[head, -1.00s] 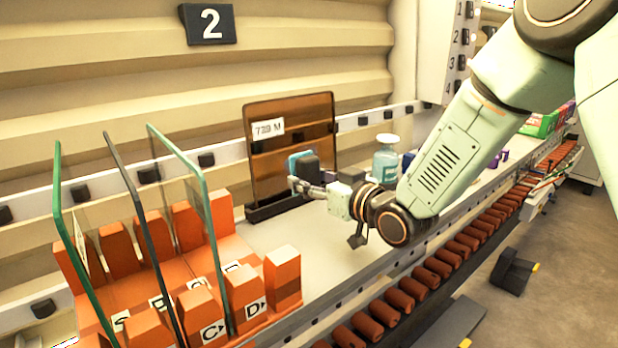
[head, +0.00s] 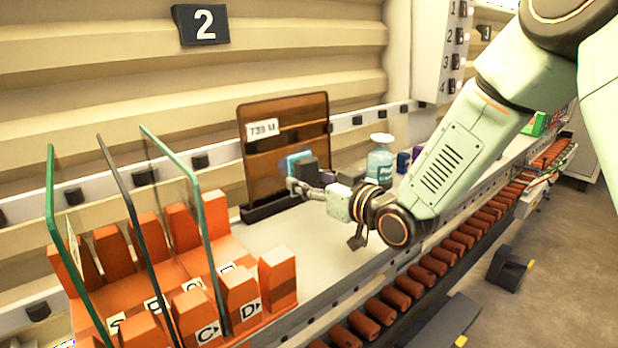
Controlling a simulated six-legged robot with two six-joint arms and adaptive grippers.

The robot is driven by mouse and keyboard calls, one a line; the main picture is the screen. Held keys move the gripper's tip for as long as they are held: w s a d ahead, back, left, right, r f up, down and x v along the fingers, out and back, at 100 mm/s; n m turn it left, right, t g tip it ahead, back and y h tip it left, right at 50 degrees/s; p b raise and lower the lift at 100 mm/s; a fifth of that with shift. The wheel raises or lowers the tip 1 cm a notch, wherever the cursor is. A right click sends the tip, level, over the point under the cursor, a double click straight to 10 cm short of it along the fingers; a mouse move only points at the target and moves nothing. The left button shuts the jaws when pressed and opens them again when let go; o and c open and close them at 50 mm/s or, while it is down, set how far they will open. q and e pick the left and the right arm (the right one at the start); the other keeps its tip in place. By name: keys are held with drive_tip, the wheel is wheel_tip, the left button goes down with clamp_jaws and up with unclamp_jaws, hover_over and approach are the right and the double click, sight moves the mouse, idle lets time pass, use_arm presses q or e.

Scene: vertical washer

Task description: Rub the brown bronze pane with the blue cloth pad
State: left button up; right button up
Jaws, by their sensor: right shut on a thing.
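The brown bronze pane (head: 262,165) stands upright in a dark holder (head: 268,207) on the grey worktop, with a white label reading "739 M" at its upper left. The blue cloth pad (head: 291,161) has a dark grey back and is at the lower right part of the pane. It seems to be against or very close to the pane's face; I cannot tell if it touches. My right gripper (head: 301,183) is shut on the pad's dark back. The gripper partly hides the pad and the pane's lower right. My left gripper is not in view.
An orange rack (head: 277,281) with several upright panes stands at the front left. A spray bottle (head: 380,160) and small containers (head: 403,162) stand right of the pane. A roller conveyor (head: 440,257) runs along the worktop's front. Clear worktop lies between rack and arm.

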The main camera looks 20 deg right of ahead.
sight(278, 168)
drive_tip(key=shift+b+x, duration=0.65)
drive_tip(key=shift+x, duration=2.15)
drive_tip(key=shift+x, duration=1.1)
drive_tip(key=shift+w+d, duration=0.25)
drive_tip(key=shift+d, duration=0.65)
drive_tip(key=shift+w+d, duration=0.2)
drive_tip(key=shift+d, duration=0.7)
